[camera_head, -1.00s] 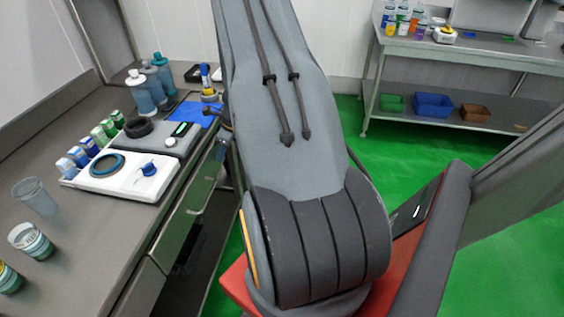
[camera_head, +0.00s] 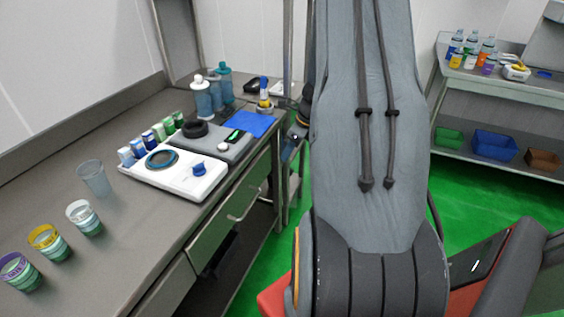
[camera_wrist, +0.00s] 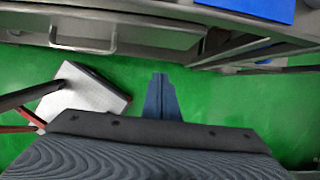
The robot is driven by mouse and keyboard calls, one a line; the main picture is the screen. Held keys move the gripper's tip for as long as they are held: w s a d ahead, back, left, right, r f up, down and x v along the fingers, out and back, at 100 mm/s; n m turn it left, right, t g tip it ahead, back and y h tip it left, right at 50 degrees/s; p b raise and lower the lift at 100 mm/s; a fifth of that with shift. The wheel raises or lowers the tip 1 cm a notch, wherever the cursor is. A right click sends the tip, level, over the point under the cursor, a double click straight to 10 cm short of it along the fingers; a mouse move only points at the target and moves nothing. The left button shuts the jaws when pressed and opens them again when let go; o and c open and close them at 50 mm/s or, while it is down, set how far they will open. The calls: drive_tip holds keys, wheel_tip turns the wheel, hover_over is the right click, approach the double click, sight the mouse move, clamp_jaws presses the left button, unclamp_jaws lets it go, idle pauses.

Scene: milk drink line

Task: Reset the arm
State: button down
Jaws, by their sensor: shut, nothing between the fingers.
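My gripper (camera_wrist: 160,92) shows in the wrist view as two blue-grey fingers held together, with nothing between them. It points over open green floor, apart from the bench. My grey arm (camera_head: 368,130) stands tall in the middle of the head view and hides part of the scene behind it.
The steel bench (camera_head: 128,218) at the left carries a white tray (camera_head: 205,183), a blue mat (camera_head: 251,123), several bottles and striped cups, and a clear cup (camera_head: 94,178). A second table (camera_head: 500,88) stands at the back right, with blue bin (camera_head: 494,146) below. Green floor lies between.

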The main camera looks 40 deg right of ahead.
drive_tip(key=shift+s+r, duration=0.2)
drive_tip(key=shift+r, duration=0.4)
